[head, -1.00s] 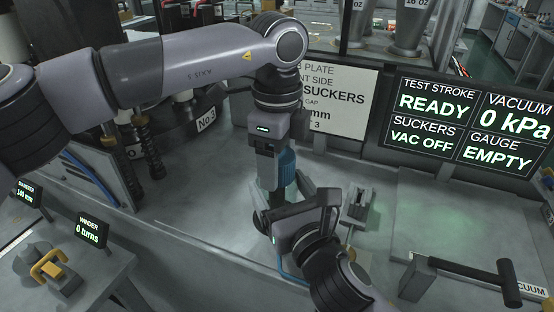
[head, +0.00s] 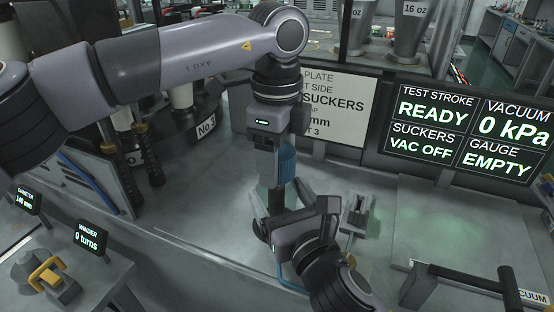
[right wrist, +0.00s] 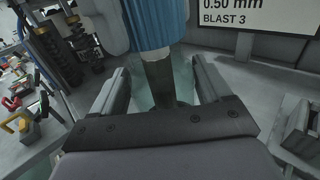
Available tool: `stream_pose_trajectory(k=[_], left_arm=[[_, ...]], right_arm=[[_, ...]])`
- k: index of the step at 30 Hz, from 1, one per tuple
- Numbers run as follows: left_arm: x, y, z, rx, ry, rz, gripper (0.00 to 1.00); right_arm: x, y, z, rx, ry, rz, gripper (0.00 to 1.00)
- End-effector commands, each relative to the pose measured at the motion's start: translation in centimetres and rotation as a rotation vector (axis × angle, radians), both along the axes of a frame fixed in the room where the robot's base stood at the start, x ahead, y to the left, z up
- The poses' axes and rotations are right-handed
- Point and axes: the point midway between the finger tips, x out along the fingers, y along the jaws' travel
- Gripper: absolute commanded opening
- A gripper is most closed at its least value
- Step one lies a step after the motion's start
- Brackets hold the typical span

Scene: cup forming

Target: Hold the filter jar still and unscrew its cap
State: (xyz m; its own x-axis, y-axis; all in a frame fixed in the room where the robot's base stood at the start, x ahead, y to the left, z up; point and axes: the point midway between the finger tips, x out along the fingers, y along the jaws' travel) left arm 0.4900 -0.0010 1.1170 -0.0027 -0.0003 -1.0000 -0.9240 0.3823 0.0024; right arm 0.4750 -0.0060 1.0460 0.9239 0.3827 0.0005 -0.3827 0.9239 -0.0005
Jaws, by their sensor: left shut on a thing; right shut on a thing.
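The blue ribbed cap (head: 287,165) shows beside a finger of my left gripper (head: 275,165), which reaches down from above and is shut on it. In the right wrist view the cap (right wrist: 158,22) is at the top centre, directly above the filter jar (right wrist: 183,75). The jar looks clear and greenish, with a dark grey core inside. My right gripper (right wrist: 163,90) has one finger on each side of the jar and is shut on it. In the head view my right gripper (head: 283,212) hides most of the jar.
A small grey fixture (head: 357,215) stands right of my right gripper. A sign (head: 335,105) and a status screen (head: 470,125) stand behind. A black handle (head: 480,285) lies at the front right. The winder (head: 45,275) is at the left. Bare bench lies left of the jar.

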Motion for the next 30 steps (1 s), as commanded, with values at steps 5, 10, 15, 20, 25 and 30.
stream_pose_trajectory(k=[5, 10, 15, 20, 25, 30], left_arm=[[0.0, 0.0, 0.0, 0.000, 0.000, 0.000, 0.27], [0.0, 0.0, 0.7, -0.002, -0.001, 0.000, 0.27], [0.1, 0.0, 2.8, -0.001, -0.003, 0.001, 0.27], [0.0, 0.0, 4.0, 0.000, 0.000, 0.000, 0.27], [0.0, 0.0, 4.0, 0.000, 0.000, -0.001, 0.27], [0.0, 0.0, 4.0, 0.000, 0.000, 0.000, 0.27]], right_arm=[[0.0, 0.0, -0.2, -0.002, 0.004, -0.001, 0.00], [0.0, 0.0, -0.2, -0.002, 0.004, -0.001, 0.00], [0.0, 0.0, -0.2, -0.002, 0.004, 0.000, 0.00], [0.0, 0.0, -0.2, -0.002, 0.004, 0.000, 0.00], [0.0, 0.0, -0.2, -0.002, 0.004, 0.000, 0.00], [0.0, 0.0, -0.1, -0.001, 0.003, 0.000, 1.00]])
